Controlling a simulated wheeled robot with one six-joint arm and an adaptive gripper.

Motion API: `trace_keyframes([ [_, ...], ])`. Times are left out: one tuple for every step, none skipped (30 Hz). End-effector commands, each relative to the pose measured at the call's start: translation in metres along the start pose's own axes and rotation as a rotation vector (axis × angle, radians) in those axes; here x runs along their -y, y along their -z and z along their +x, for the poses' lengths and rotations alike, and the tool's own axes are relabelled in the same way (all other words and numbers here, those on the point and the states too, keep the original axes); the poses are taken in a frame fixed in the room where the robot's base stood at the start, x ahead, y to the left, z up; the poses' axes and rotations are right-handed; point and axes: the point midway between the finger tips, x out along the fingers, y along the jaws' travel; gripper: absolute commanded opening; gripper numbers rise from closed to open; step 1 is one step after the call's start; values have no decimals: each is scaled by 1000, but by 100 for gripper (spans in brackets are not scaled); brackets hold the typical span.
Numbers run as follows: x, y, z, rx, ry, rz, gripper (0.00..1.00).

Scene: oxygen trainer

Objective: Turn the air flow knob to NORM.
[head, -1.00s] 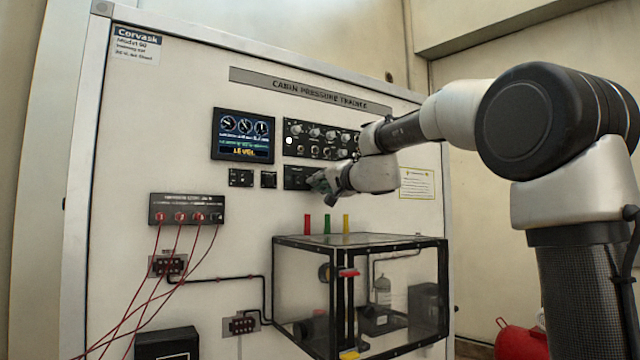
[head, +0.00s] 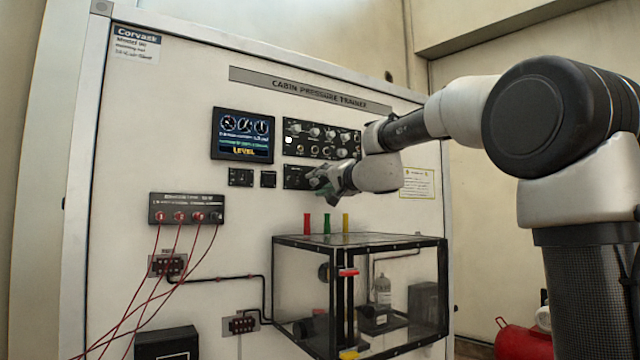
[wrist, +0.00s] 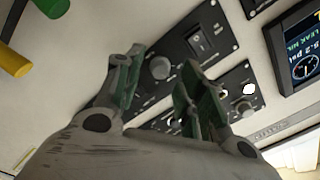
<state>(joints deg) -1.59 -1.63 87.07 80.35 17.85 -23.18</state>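A round grey knob (wrist: 160,68) sits on a small black panel (head: 291,172) in the middle of the trainer's front. Its label is too small to read, so I cannot tell its setting or confirm that it is the air flow knob. My gripper (head: 315,177) is at this panel and hides its right part in the head view. In the wrist view my gripper (wrist: 162,60) is open. Its two fingers are apart, with the knob showing in the gap between them. I cannot tell whether either finger touches it.
A larger panel (head: 321,155) with several knobs and switches is just above. Left of it is a lit screen (head: 243,135) reading LEVEL. A clear box (head: 420,290) with a dark frame juts out below, with red, green and yellow posts above its top.

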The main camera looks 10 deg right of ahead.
Motion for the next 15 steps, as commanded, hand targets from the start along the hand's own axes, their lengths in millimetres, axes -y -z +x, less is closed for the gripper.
trace_keyframes([
  [0, 1, -9, -2, 0, -1, 39],
  [1, 1, -15, -2, 1, -2, 39],
  [0, 0, -23, -1, 0, -1, 39],
  [1, 1, -30, -3, 1, -1, 39],
  [0, 1, -38, -3, 0, 0, 39],
  [1, 1, -47, -3, 0, -1, 39],
  [0, 0, -54, -2, 0, -1, 39],
  [0, 1, -61, -3, 0, -2, 39],
  [0, 1, -70, -3, -1, -2, 39],
  [0, 1, -75, -2, 0, -2, 39],
  [0, 0, -81, -1, -1, -1, 39],
  [0, 0, -88, -2, 0, -2, 39],
  [-1, 0, -92, -2, -1, -1, 39],
  [-1, 0, -96, -2, -1, -1, 39],
  [0, 0, -101, -1, 0, -1, 39],
])
